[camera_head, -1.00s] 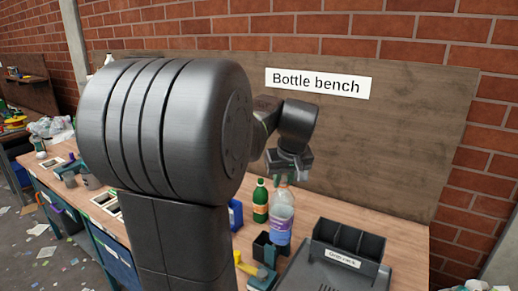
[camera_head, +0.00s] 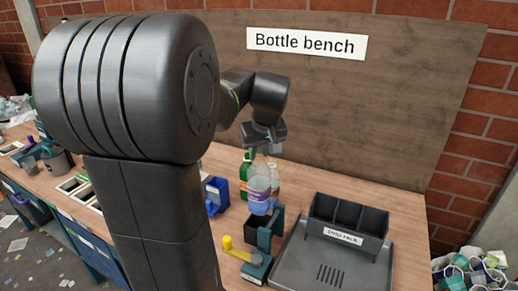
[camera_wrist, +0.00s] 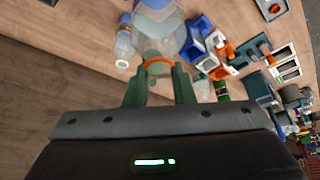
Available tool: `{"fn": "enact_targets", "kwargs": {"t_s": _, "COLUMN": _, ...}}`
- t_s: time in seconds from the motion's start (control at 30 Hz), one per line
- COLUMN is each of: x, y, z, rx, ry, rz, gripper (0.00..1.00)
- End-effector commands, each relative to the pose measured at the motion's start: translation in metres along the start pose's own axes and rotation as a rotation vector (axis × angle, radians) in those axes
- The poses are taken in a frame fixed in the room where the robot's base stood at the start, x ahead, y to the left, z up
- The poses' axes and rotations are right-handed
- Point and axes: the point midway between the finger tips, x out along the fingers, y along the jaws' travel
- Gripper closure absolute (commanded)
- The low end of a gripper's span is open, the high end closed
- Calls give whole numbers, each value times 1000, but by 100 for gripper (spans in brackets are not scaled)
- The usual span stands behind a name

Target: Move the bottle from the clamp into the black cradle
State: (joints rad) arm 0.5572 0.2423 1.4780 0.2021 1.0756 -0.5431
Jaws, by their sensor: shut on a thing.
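My gripper (camera_head: 264,150) is shut on the neck of a clear bottle (camera_head: 259,186) with a purple label. In the wrist view, both green fingers (camera_wrist: 158,82) close around the neck by an orange ring, and the clear body (camera_wrist: 160,22) extends past them. The bottle is upright. Its lower end is over or in front of a black open holder (camera_head: 252,232), which may be the cradle; I cannot tell whether it touches. A teal clamp (camera_head: 257,268) with a yellow lever (camera_head: 232,247) is just in front.
A green bottle (camera_head: 245,167) and another clear bottle (camera_head: 274,174) stand close behind. A blue bin (camera_head: 216,192) is to the left. A dark drip rack (camera_head: 345,222) with three compartments and a grey tray (camera_head: 325,268) are on the right.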

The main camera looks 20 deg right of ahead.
Motion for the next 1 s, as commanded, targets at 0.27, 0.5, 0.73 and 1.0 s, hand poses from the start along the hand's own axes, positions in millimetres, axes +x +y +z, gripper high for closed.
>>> {"fn": "enact_targets", "kwargs": {"t_s": 0.27, "x": 36, "y": 0, "z": 15, "rx": 1, "ry": -1, "rz": 0, "gripper": 100}}
{"fn": "enact_targets", "kwargs": {"t_s": 0.5, "x": 62, "y": 0, "z": 26, "rx": 1, "ry": 0, "rz": 0, "gripper": 100}}
{"fn": "enact_targets", "kwargs": {"t_s": 0.73, "x": 86, "y": 0, "z": 36, "rx": 1, "ry": 0, "rz": 0, "gripper": 100}}
{"fn": "enact_targets", "kwargs": {"t_s": 1.0, "x": 101, "y": 0, "z": 42, "rx": 0, "ry": 1, "rz": 1, "gripper": 100}}
